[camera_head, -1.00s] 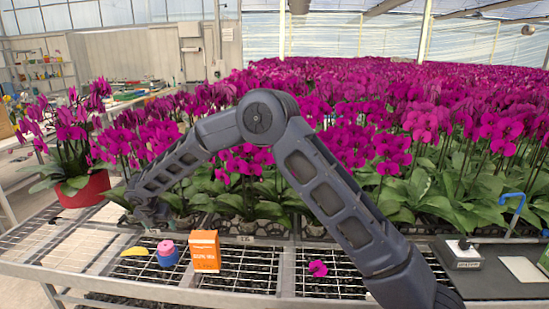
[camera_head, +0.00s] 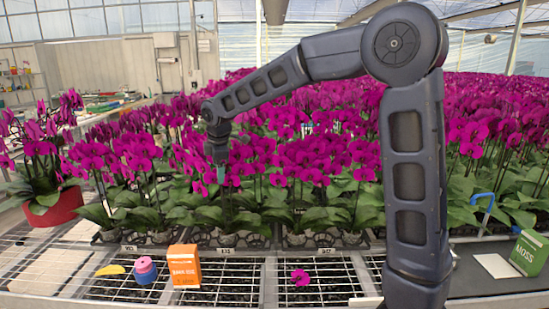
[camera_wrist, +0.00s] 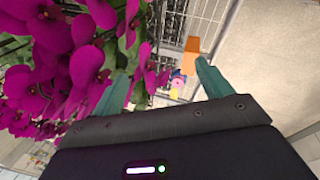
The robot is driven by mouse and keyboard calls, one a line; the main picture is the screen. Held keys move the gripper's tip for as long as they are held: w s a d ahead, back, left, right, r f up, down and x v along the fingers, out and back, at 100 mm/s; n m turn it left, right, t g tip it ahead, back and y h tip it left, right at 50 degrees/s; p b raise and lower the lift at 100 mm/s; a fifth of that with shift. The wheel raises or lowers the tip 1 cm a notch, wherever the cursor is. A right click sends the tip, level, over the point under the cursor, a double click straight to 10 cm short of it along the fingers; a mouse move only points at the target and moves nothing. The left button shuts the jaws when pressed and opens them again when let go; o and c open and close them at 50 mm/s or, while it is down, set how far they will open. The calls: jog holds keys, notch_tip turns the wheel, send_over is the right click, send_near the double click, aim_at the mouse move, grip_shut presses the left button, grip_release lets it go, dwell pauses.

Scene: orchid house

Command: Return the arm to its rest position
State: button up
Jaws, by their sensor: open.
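My gripper (camera_head: 217,160) hangs from my raised arm in front of the magenta orchids (camera_head: 300,150), above the bench, in the head view. In the wrist view its two teal fingers (camera_wrist: 160,90) are spread apart with nothing held between them. Orchid blooms (camera_wrist: 85,65) fill the left of the wrist view, close to the left finger. My arm bends at a high elbow on the right of the head view.
On the wire-mesh bench (camera_head: 235,285) stand an orange box (camera_head: 184,267), a pink-and-blue roll stack (camera_head: 145,271), a yellow piece (camera_head: 110,270) and a loose bloom (camera_head: 300,277). A red pot (camera_head: 55,208) is at left. A green moss box (camera_head: 529,253) is at right.

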jog(key=s+d+r+m, duration=0.2)
jog(key=d+m, duration=0.2)
jog(key=d, duration=0.5)
jog(key=s+d+r+m+t, duration=0.1)
jog(key=d+r+m, duration=0.15)
jog(key=d, duration=0.65)
jog(key=s+d+r+m, duration=0.15)
jog(key=d+m, duration=0.25)
jog(key=d, duration=0.6)
jog(key=s+d+f+m, duration=0.3)
jog(key=s+d+m, duration=0.2)
jog(key=s+d, duration=0.2)
jog(key=s+d+f+m+h, duration=0.1)
jog(key=s+d+f+m, duration=0.2)
jog(key=s+d+m, duration=0.3)
jog(key=s+d, duration=0.2)
jog(key=d, duration=0.3)
jog(key=shift+s+d+f+t, duration=0.15)
jog(key=shift+d+f+t, duration=0.05)
jog(key=shift+d+t, duration=0.2)
jog(key=shift+m, duration=0.25)
